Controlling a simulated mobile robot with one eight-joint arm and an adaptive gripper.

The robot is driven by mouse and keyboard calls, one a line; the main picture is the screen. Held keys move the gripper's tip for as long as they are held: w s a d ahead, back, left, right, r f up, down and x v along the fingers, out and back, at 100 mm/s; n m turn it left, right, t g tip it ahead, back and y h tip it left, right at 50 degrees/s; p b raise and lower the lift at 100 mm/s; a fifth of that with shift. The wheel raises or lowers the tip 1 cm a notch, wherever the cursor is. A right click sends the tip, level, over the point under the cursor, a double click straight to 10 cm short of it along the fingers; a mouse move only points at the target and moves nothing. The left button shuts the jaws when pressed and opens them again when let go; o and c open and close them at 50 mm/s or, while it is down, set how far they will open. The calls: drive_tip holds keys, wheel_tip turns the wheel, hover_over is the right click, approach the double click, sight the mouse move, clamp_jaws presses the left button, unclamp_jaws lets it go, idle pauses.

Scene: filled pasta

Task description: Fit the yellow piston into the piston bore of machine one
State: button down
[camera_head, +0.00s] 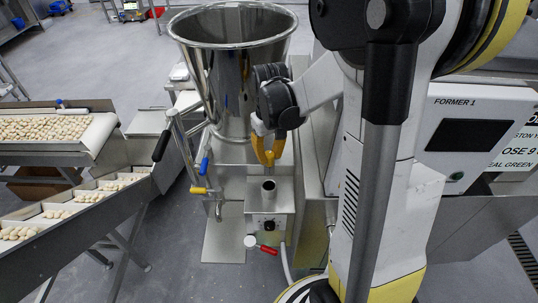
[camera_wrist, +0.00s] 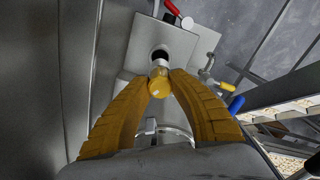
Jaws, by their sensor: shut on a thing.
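My gripper (camera_head: 268,158) is shut on the yellow piston (camera_wrist: 159,84), which sits between its two orange fingertips in the wrist view. In the head view the fingers largely hide the piston. The piston bore (camera_head: 268,185) is a short upright metal tube with a dark opening, on a small steel block in front of the large hopper. In the head view my fingertips are just above and behind it. In the wrist view the bore (camera_wrist: 160,54) lies just beyond the piston, a pale band between them. I cannot tell whether piston and bore touch.
A tall steel hopper (camera_head: 232,75) stands behind the bore. Blue (camera_head: 204,166), yellow (camera_head: 198,190) and red (camera_head: 268,250) handles surround the block. A conveyor with filled pasta (camera_head: 45,128) is at left. A cabinet marked FORMER 1 (camera_head: 470,130) stands at right.

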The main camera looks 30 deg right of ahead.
sight(269, 167)
drive_tip(key=shift+f+b, duration=2.25)
drive_tip(key=shift+f, duration=0.5)
drive_tip(key=shift+f+b, duration=2.75)
idle(0.5)
drive_tip(key=c, duration=0.9)
unclamp_jaws()
drive_tip(key=shift+r, duration=0.15)
